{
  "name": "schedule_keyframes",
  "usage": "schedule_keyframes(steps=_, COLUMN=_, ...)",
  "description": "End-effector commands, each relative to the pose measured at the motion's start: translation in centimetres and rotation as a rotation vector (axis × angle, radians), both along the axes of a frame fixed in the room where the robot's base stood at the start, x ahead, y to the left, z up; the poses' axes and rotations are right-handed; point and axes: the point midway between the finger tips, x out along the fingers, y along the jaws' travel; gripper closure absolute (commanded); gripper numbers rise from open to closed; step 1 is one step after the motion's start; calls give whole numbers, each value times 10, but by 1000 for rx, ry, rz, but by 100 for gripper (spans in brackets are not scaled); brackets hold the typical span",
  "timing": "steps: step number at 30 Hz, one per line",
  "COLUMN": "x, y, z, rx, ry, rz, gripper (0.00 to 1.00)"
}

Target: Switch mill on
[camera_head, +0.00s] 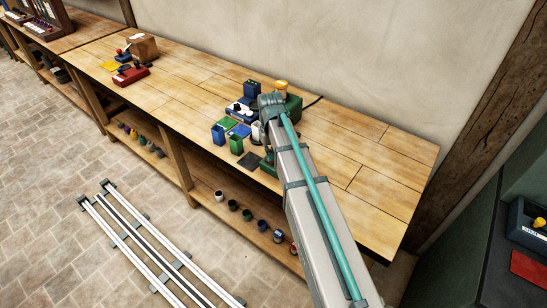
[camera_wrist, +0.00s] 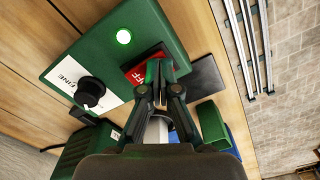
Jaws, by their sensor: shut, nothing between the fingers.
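The mill's green control box (camera_wrist: 75,55) fills the upper left of the wrist view. In the head view the mill (camera_head: 294,104) is a green body on the bench, partly hidden by my arm, with the gripper hidden too.
Left of the mill on the wooden bench (camera_head: 380,190) stand a green bin (camera_head: 236,145), a blue bin (camera_head: 218,134) and a dark blue box (camera_head: 251,88). A black mat (camera_wrist: 205,77) lies beside the control box. The bench's right end is clear.

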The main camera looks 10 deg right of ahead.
Motion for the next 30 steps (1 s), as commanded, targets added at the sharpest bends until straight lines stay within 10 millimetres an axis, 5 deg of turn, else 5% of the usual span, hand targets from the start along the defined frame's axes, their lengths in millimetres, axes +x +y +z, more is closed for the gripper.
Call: schedule_keyframes(steps=30, x=0, y=0, z=68, rx=0, ry=0, rz=0, gripper=100)
